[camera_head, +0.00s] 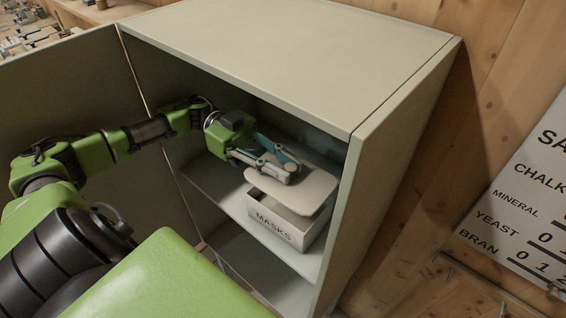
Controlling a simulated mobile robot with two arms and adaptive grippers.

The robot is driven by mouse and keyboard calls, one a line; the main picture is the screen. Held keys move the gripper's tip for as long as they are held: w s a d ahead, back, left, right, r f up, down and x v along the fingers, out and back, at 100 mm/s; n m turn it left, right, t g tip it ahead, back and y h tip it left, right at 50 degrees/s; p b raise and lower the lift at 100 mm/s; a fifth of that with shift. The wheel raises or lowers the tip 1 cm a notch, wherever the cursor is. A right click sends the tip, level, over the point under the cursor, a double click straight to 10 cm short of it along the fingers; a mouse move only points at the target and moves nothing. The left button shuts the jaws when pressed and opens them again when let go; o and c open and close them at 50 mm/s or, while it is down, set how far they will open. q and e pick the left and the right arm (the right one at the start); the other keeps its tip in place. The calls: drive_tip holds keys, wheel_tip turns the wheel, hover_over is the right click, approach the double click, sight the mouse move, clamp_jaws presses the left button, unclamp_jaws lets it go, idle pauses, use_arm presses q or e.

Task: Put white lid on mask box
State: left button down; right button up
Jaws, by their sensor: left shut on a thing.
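The white lid (314,188) is a flat panel with rounded corners. My left gripper (290,172) reaches into the cabinet from the left and is shut on the lid, near its left part. The mask box (272,222) is white with "MASKS" on its front and stands on the cabinet shelf. A gap shows at the box's front left, so the lid does not sit flush. Whether it touches the rim at the back I cannot tell. My right gripper is not in view.
The cabinet (290,45) is open, its door (70,100) swung out to the left. The cabinet's right wall (375,180) stands close to the lid and box. The shelf (215,190) left of the box is clear. A lettered board (530,200) hangs on the wooden wall at right.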

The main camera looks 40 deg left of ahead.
use_arm(q)
wheel_tip(320, 180, down, 3)
drive_tip(key=shift+r+b, duration=0.15)
drive_tip(key=shift+b, duration=0.65)
drive_tip(key=shift+f+b, duration=0.5)
drive_tip(key=shift+f, duration=0.65)
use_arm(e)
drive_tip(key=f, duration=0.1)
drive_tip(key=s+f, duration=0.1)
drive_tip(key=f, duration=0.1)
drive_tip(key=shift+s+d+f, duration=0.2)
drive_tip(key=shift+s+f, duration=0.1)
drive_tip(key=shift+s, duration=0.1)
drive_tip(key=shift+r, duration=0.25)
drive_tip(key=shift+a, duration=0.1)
use_arm(q)
drive_tip(key=c, duration=1.8)
unclamp_jaws()
